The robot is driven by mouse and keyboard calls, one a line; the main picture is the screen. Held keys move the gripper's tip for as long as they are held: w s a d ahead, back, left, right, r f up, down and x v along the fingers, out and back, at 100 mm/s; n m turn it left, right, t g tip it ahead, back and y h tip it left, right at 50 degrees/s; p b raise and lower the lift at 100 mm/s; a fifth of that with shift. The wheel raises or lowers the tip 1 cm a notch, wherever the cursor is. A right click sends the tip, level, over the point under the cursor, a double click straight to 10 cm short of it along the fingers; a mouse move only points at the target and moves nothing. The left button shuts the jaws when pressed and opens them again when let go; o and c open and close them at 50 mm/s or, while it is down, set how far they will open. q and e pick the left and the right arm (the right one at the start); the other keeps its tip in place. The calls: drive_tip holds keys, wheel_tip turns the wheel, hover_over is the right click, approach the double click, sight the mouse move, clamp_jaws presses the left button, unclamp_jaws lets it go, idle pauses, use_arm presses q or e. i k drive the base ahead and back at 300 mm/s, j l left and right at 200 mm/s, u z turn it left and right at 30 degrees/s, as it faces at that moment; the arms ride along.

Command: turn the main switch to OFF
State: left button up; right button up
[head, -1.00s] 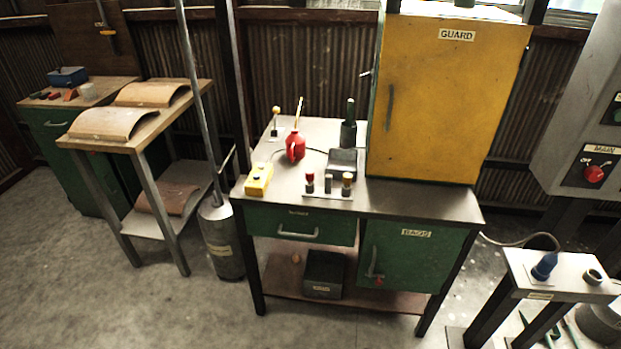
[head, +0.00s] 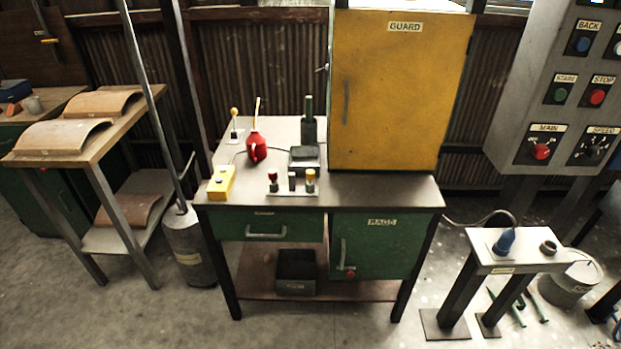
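The main switch (head: 541,151) is a red rotary knob on a black plate under a MAIN label. It sits at the lower left of the grey control panel (head: 513,110) at the right of the head view. The knob is small here, and I cannot tell which position it points to. Neither of my grippers shows in the head view.
Beside the main switch is a SPEED knob (head: 591,151); START (head: 558,93) and STOP (head: 597,97) buttons sit above. A low stand (head: 515,258) with a blue plug is in front of the panel. A workbench (head: 375,190) with a yellow guard (head: 395,90) stands left.

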sight(541, 151)
drive_tip(key=z, duration=1.25)
